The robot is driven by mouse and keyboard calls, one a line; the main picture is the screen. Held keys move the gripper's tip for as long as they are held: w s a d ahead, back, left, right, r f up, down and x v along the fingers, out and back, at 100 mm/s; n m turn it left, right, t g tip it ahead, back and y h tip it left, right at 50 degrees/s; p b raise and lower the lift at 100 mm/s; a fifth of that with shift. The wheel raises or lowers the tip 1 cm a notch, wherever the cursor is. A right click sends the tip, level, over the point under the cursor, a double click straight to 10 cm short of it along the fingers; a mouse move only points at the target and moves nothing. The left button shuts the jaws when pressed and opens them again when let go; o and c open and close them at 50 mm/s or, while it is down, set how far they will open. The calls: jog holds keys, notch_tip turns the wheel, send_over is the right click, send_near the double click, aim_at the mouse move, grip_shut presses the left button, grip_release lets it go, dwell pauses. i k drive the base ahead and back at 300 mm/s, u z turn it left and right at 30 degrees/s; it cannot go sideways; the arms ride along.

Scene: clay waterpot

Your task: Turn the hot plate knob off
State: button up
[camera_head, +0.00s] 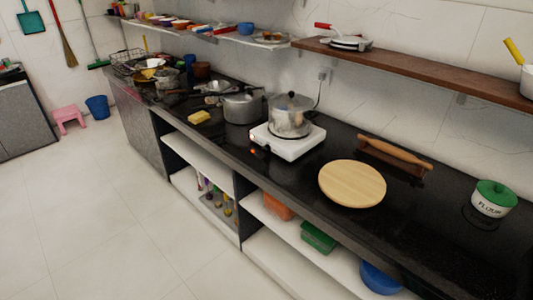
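A white hot plate (297,147) sits on the black counter, near its front edge. A steel pot with a lid (289,118) stands on top of it. A small dark knob (267,148) shows on the front face of the hot plate, too small to tell how it is turned. A small orange-red spot (252,152) is at the hot plate's front left corner; I cannot tell what it is. My gripper is not in view.
A round wooden board (352,184) and a rolling pin (394,152) lie to the right on the counter. A pressure cooker (242,107) and a yellow sponge (199,118) are to the left. The tiled floor (110,210) in front is clear. A wooden shelf (420,72) hangs above.

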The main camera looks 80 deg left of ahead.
aim_at(268, 148)
jog(key=u, duration=0.7)
jog(key=i, duration=0.1)
jog(key=z, duration=0.7)
jog(key=k, duration=0.15)
jog(key=u, duration=2.7)
jog(key=k, duration=0.25)
jog(key=u, duration=2.15)
